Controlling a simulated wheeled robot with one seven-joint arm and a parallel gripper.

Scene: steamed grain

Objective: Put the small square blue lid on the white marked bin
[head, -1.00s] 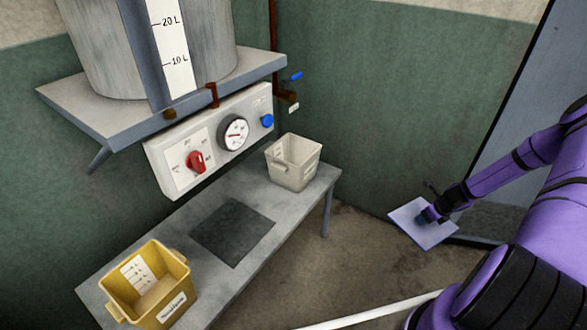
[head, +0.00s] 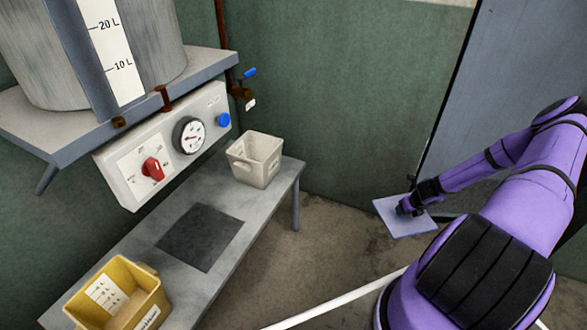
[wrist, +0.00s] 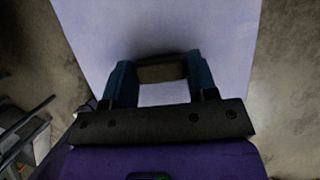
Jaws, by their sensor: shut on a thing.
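My gripper (head: 408,206) is shut on the small square blue lid (head: 404,224), which it holds in the air to the right of the bench. In the wrist view the pale blue lid (wrist: 160,25) fills the top middle, and my gripper's fingers (wrist: 158,85) close on the dark handle on it. The white marked bin (head: 256,162) stands upright and open-topped at the far end of the bench, with a scale on its inner wall. The lid and the bin are well apart.
The low metal bench (head: 265,215) has a dark square plate (head: 200,237) in its middle. A yellow bin (head: 125,295) stands at its near end. A control panel (head: 150,150) and a shelf with a large pot (head: 165,45) overhang it. A grey panel (head: 485,90) stands behind my arm.

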